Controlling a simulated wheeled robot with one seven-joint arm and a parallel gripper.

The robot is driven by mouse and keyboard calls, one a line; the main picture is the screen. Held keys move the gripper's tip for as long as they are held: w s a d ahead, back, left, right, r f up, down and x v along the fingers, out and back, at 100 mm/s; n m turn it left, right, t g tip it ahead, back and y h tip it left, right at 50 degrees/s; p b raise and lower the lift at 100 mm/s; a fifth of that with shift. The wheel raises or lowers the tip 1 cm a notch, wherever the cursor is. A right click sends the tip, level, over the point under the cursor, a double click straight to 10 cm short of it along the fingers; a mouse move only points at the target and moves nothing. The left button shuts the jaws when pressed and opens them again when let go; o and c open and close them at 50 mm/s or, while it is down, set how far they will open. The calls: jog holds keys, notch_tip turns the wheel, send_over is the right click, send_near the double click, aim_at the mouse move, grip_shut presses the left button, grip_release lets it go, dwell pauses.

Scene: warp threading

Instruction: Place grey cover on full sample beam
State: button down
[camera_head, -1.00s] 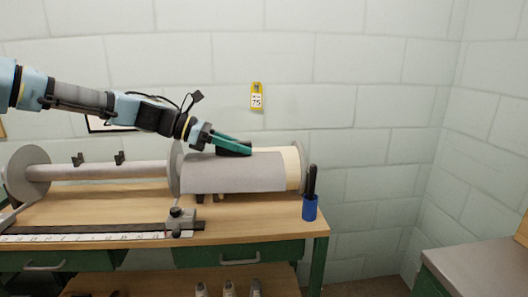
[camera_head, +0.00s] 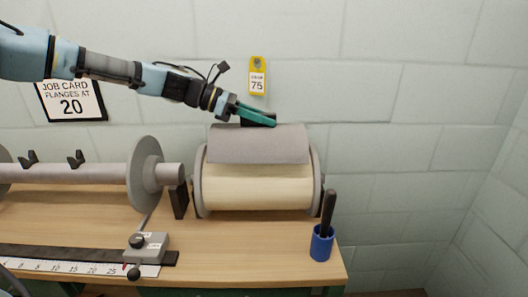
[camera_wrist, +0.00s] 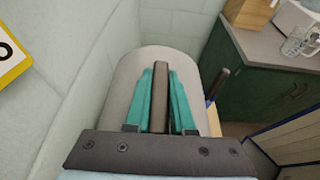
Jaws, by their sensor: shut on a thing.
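The full sample beam (camera_head: 257,190), wound with cream yarn between two grey flanges, lies at the back right of the bench. The curved grey cover (camera_head: 258,145) is over its upper part, between the flanges, with cream yarn bare below its front edge. I cannot tell whether the cover rests on the yarn or hangs just above it. My gripper (camera_head: 262,117) comes from the left, with its teal fingers at the cover's top. In the wrist view my gripper (camera_wrist: 161,88) is shut on the cover's dark handle, and the grey cover (camera_wrist: 142,65) curves beneath.
A bare beam (camera_head: 80,175) with a large flange lies left of the full beam. A blue cup (camera_head: 321,244) with a dark-handled tool stands close to the right flange. A ruler with a grey clamp (camera_head: 146,246) lies in front. The bench front middle is clear.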

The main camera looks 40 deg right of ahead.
aim_at(220, 127)
notch_tip(220, 127, down, 8)
jog(key=shift+r+p, duration=0.2)
jog(key=shift+p, duration=0.6)
jog(key=c, duration=0.8)
grip_release()
jog(key=shift+o, duration=0.2)
jog(key=b+v, duration=0.3)
jog(key=v, duration=0.7)
jog(key=shift+w+a+r, duration=0.1)
jog(key=shift+w+a, duration=0.1)
jog(key=shift+a, duration=0.1)
jog(key=shift+w+a+r, duration=0.35)
jog(key=shift+a, duration=0.1)
